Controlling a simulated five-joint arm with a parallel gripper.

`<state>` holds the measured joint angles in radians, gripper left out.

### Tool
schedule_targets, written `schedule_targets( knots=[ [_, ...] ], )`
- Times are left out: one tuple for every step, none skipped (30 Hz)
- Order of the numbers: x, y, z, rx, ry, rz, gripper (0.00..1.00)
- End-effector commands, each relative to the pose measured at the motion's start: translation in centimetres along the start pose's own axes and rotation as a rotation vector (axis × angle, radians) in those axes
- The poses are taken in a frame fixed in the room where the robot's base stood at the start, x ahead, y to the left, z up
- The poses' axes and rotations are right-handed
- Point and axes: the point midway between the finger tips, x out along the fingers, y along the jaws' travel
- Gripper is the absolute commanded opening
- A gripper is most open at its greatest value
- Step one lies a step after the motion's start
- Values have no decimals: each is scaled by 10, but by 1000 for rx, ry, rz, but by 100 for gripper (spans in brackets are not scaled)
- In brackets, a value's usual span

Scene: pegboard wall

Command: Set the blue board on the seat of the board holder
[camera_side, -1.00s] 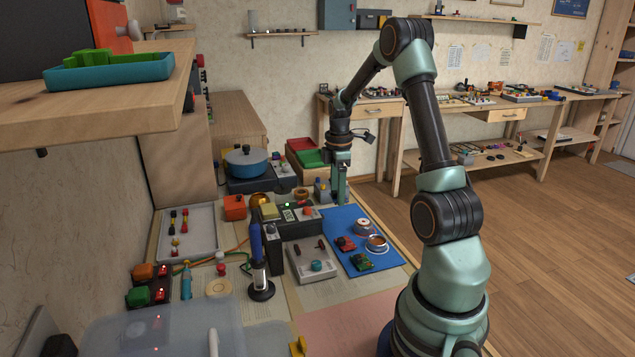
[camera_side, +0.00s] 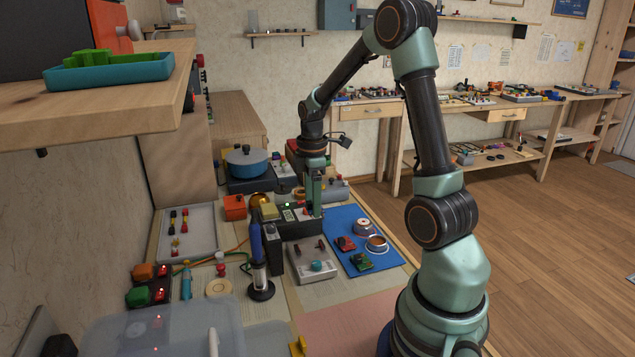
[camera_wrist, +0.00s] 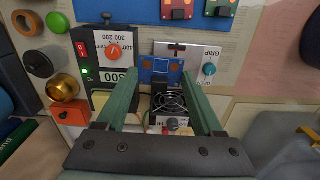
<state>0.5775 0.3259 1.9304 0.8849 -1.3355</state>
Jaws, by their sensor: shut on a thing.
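My gripper (camera_wrist: 160,80) is shut on a small blue board (camera_wrist: 161,70) with brown pads, held between its two green fingertips in the wrist view. In the side view my gripper (camera_side: 313,211) points down beside the soldering station, and the board there is too hidden to make out. The board holder (camera_side: 311,262) is a grey block with a teal knob, nearer the camera than my gripper. It also shows in the wrist view, marked GRIP (camera_wrist: 207,52), just beyond the held board, which partly covers it. I cannot tell the gap between them.
A black station (camera_wrist: 103,45) with an orange knob stands close to my gripper, with a round fan grille (camera_wrist: 170,103) nearby. A blue mat (camera_side: 345,222) holds red and green boards and two round containers. A soldering iron stand (camera_side: 260,285) is left of the holder.

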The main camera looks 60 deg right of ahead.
Motion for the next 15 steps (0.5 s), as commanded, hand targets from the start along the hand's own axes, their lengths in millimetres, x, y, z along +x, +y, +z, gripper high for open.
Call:
schedule_targets(
  knots=[
    [9, -10, -8, -13, -1, -4, 16],
    [14, -15, -12, -16, -1, -3, 16],
    [19, -20, -15, -20, -1, -2, 16],
    [22, -23, -18, -23, 0, -1, 16],
    [24, -26, -19, -25, 0, -1, 16],
    [27, -28, -21, -26, 0, 0, 16],
    [28, -30, -22, -26, 0, 0, 16],
    [30, -31, -23, -27, 0, 0, 16],
    [32, -32, -23, -27, 0, 1, 16],
    [33, -32, -23, -27, 0, 1, 16],
    [35, -32, -23, -27, 0, 1, 16],
    [37, -32, -23, -27, 0, -1, 16],
    [39, -32, -23, -27, 0, -1, 16],
    [41, -32, -23, -27, 0, -1, 16],
    [44, -32, -23, -27, 0, -1, 16]
  ],
)
